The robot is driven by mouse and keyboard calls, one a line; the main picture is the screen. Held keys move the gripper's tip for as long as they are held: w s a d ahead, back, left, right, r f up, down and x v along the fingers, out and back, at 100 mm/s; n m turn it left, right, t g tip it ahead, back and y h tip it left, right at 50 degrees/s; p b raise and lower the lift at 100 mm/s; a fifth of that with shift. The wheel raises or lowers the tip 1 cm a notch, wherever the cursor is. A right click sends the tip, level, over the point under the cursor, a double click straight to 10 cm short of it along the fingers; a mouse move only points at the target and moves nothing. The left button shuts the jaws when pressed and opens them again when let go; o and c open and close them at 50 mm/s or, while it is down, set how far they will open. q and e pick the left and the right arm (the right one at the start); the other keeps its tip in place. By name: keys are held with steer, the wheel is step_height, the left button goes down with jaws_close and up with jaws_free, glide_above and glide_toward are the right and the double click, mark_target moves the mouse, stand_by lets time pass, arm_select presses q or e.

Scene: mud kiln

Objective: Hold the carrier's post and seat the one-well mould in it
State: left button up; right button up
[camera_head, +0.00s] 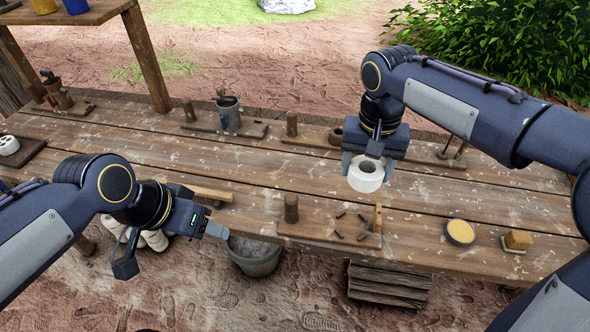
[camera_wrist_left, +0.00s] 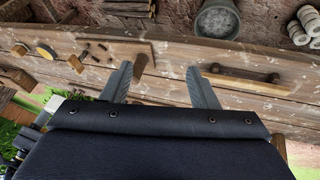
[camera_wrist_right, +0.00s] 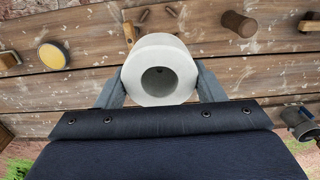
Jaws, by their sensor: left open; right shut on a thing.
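The one-well mould (camera_head: 366,176) is a white cylinder with one round hole. My right gripper (camera_head: 368,166) is shut on it and holds it upright above the table, behind the carrier; the mould also shows in the right wrist view (camera_wrist_right: 158,68). The carrier (camera_head: 322,234) is a flat wooden board at the table's front edge. It bears a round brown post (camera_head: 291,208) at its left, several small pegs (camera_head: 350,222) and an upright light wooden piece (camera_head: 378,218) at its right. My left gripper (camera_head: 224,236) is open and empty, left of the post and apart from it.
A wooden-handled tool (camera_head: 208,193) lies left of the carrier. A yellow-topped round tin (camera_head: 459,232) and a wooden block (camera_head: 518,240) stand to its right. Other boards with posts (camera_head: 292,124) line the back. A grey bucket (camera_head: 254,258) stands below the front edge.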

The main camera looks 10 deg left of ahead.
arm_select(q)
steer(key=w+d+m+g+y, duration=0.25)
steer(key=w+d+m, duration=0.3)
steer(key=w, duration=0.45)
steer(key=m+g, duration=0.1)
steer(key=m, duration=0.4)
glide_toward(291, 205)
steer(key=shift+w+d+y, duration=0.15)
steer(key=shift+w+y, duration=0.3)
steer(key=shift+w, duration=0.35)
steer(key=shift+w+d+f+m, duration=0.1)
steer(key=shift+d+f+m, duration=0.1)
steer(key=shift+m, duration=0.05)
step_height(291, 205, down, 12)
steer(key=shift+r, duration=0.1)
jaws_close()
